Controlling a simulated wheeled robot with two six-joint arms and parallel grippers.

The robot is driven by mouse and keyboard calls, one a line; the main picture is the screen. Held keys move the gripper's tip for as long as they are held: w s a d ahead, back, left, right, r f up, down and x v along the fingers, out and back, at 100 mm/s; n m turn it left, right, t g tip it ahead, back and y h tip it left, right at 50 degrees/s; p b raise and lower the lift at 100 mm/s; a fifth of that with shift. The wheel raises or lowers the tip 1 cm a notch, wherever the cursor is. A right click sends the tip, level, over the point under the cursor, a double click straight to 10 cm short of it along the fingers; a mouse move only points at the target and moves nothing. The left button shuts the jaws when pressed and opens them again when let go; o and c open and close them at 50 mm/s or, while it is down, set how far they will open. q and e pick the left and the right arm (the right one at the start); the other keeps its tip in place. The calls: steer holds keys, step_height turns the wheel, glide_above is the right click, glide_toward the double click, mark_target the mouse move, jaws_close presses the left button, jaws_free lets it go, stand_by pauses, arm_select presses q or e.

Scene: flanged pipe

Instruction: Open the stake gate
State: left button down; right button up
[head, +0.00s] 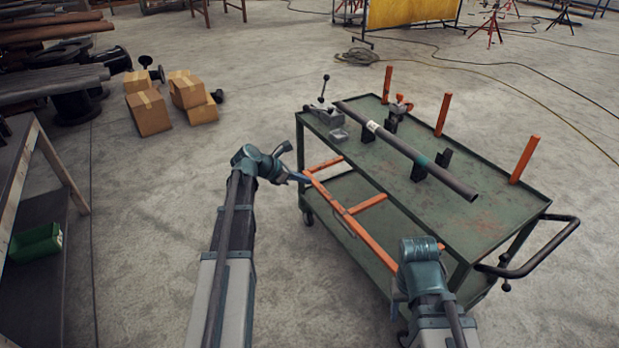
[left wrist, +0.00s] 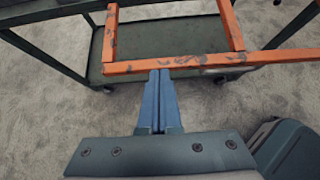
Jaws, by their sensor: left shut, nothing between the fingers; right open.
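The orange stake gate (head: 377,251) is on the near long side of the green cart (head: 480,225). Its long rail stands out from the cart's edge, and its short bars reach back toward the deck. It also shows in the left wrist view (left wrist: 210,60). My left gripper (head: 303,178) is shut and empty, with its tips at the rail near the gate's far end. In the left wrist view the shut fingers (left wrist: 159,74) point at the rail; I cannot tell whether they touch it. My right gripper (head: 398,290) is open by the rail's near end, its fingers mostly hidden by my wrist.
A grey pipe (head: 410,150) rests on dark supports on the cart deck, with a lever tool (head: 322,108) at the far left corner. Upright orange stakes (head: 524,160) line the far side. A black push handle (head: 540,255) sticks out at right.

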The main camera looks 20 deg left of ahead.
arm_select(q)
steer(key=p+v, duration=0.4)
steer(key=v, duration=0.2)
steer(key=shift+r, duration=0.45)
